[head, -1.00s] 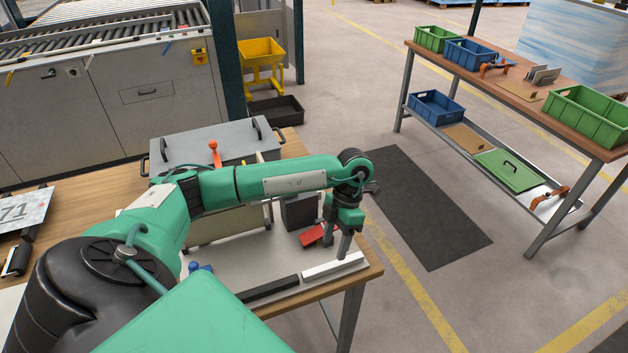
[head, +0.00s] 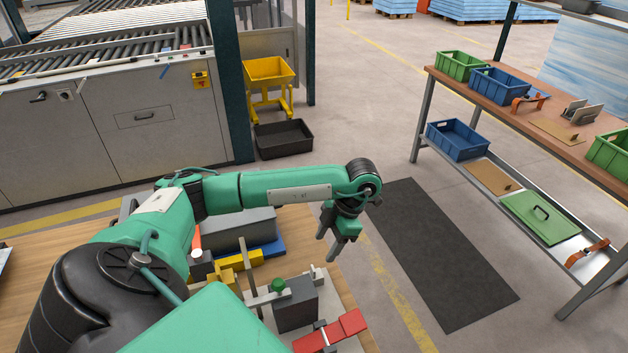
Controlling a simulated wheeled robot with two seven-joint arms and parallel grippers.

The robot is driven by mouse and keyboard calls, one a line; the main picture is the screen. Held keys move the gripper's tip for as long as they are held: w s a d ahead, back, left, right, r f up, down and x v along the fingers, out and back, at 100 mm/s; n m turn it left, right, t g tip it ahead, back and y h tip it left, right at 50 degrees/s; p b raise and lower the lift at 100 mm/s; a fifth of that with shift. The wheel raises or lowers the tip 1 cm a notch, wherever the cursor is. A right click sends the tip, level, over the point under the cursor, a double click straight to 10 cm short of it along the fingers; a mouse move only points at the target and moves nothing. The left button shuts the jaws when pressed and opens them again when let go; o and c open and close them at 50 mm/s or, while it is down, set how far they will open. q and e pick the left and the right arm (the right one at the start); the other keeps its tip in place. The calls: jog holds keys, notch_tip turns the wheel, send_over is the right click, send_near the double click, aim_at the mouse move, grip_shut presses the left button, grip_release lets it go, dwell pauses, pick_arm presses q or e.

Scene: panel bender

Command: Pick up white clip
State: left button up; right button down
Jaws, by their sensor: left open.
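I cannot make out a white clip for certain in this view. The long white bar seen earlier at the table's front edge is not in the picture now. My left gripper (head: 327,246) is open and empty, with its fingers pointing down. My right gripper is not in view.
On the table are a dark grey block (head: 296,305), a green knob (head: 278,285), a red piece (head: 345,328) and a yellow piece (head: 240,261). A shelf bench with blue crates (head: 457,140) stands right, beyond a dark mat (head: 440,250).

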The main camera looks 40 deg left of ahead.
pick_arm(q)
jog(key=p, duration=0.2)
send_over(311, 274)
jog(key=w, duration=0.2)
jog(key=f, duration=0.3)
jog(key=d+f, duration=0.1)
jog(key=f, duration=0.1)
jog(key=shift+s+f, duration=0.1)
jog(key=shift+s+a+f, duration=0.1)
jog(key=shift+f, duration=0.35)
jog(key=shift+s+f+p, duration=0.15)
jog(key=shift+s+p, duration=0.05)
jog(key=shift+p, duration=0.1)
jog(key=p+x, duration=0.2)
jog(key=x, duration=0.2)
jog(key=shift+s+p, duration=0.1)
jog(key=shift+p, duration=0.2)
jog(key=shift+f, duration=0.35)
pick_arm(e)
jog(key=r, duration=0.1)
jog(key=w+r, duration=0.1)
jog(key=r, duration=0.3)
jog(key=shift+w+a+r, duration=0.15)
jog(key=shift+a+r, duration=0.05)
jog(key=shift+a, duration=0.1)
pick_arm(q)
jog(key=shift+c, duration=0.5)
jog(key=c, duration=0.9)
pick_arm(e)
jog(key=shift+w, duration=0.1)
